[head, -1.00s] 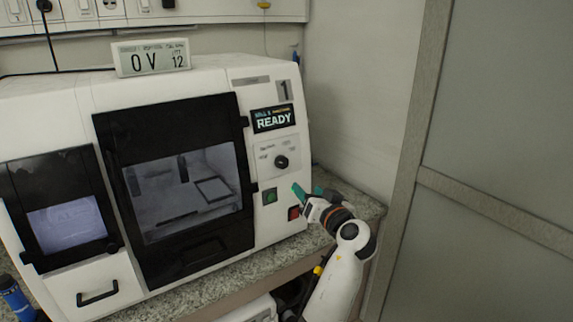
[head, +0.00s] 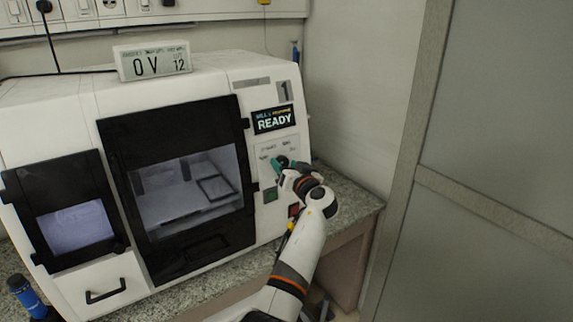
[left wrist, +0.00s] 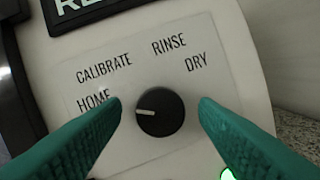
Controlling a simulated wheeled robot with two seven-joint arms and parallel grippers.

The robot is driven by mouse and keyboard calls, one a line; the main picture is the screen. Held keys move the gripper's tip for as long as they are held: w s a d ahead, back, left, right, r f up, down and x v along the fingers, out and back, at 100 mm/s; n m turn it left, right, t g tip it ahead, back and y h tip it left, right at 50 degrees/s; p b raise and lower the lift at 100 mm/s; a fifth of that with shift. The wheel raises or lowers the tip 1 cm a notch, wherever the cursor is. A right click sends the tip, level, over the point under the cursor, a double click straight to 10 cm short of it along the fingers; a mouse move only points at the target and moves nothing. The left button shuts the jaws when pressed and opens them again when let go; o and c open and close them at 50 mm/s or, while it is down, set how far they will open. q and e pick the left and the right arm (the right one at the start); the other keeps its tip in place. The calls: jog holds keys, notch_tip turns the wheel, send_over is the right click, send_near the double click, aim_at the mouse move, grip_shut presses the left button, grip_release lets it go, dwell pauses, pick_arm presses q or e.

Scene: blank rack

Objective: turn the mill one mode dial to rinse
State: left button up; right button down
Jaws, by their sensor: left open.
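The mode dial (left wrist: 160,112) is a round black knob on the white front panel of mill one (head: 78,120). Its white pointer mark points left, nearest the HOME label (left wrist: 94,99). The CALIBRATE label (left wrist: 104,68), the RINSE label (left wrist: 169,44) and the DRY label (left wrist: 196,63) sit above it. My left gripper (head: 286,163) is open in front of the panel. Its teal fingers stand on either side of the dial with gaps showing, and it largely covers the dial in the head view. My right gripper is not in view.
The READY display (head: 273,119) is above the dial. A green button (head: 270,195) and a red button (head: 294,210) are below it. The black mill door (head: 118,175) is at the left. Counter (head: 350,203) and wall flank the right side.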

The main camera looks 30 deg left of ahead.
pick_arm(q)
jog(key=c, duration=1)
